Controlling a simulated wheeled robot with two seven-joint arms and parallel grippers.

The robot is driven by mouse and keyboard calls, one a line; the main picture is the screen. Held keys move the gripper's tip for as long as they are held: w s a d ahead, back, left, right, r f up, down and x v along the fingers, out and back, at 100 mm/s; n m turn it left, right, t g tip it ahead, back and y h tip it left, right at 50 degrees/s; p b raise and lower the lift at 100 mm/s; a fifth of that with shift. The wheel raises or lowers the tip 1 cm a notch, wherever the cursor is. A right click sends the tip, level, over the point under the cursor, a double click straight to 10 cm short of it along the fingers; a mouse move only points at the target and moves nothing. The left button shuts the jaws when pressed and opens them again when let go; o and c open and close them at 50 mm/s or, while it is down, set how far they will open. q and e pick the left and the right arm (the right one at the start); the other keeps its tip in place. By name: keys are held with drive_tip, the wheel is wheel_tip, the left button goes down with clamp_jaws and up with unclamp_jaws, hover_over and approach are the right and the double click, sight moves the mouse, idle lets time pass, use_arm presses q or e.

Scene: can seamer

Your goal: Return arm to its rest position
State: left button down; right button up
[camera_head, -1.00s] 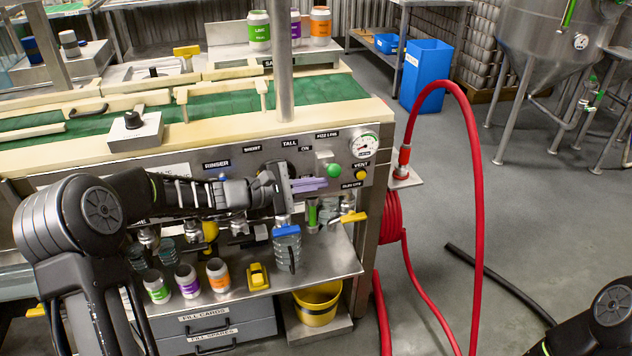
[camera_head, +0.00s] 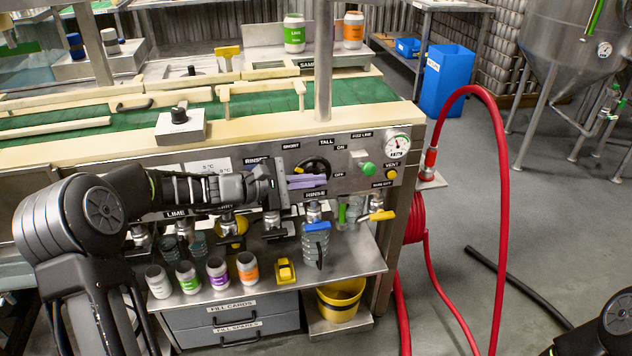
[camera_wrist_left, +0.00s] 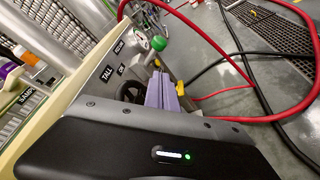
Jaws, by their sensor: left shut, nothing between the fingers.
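My left arm (camera_head: 170,190) reaches in from the left in the head view, bent at the elbow and stretched along the front of the machine panel. My left gripper (camera_head: 308,182) has its purple fingers shut with nothing between them. It is in front of the panel, just below the dark selector knob (camera_head: 316,164) by the TALL label. Whether the fingers touch the panel or knob, I cannot tell. In the left wrist view, the closed fingers (camera_wrist_left: 163,94) show beside the dark knob (camera_wrist_left: 129,89). Part of my right arm (camera_head: 612,318) shows at the lower right edge; its gripper is out of view.
A green button (camera_head: 369,169), gauge (camera_head: 397,145) and yellow valve handle (camera_head: 382,215) are right of the gripper. A red hose (camera_head: 503,220) loops at the right.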

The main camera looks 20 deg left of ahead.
idle(0.3)
use_arm(q)
drive_tip(key=s+a+f+m+g+y, duration=0.1)
drive_tip(key=s+f+y, duration=0.1)
drive_tip(key=f, duration=0.4)
drive_tip(key=s+a+f+g+y, duration=0.1)
drive_tip(key=f+g+y, duration=0.1)
drive_tip(key=f, duration=0.5)
drive_tip(key=s+d+f+m+g+y+p, duration=0.35)
drive_tip(key=s+f+m, duration=0.25)
drive_tip(key=s+f, duration=0.8)
drive_tip(key=s+d+f+m+g+p, duration=0.1)
drive_tip(key=s+d+m+p, duration=0.1)
drive_tip(key=s+d+m, duration=0.2)
drive_tip(key=s+d+f+m+g+p, duration=0.2)
drive_tip(key=s+d, duration=0.8)
drive_tip(key=s, duration=0.6)
drive_tip(key=m+h+p, duration=0.1)
drive_tip(key=m, duration=0.1)
drive_tip(key=shift+s+d+f+m, duration=0.15)
drive_tip(key=shift+d+f+m, duration=0.1)
drive_tip(key=shift+m, duration=0.05)
drive_tip(key=shift+g, duration=0.25)
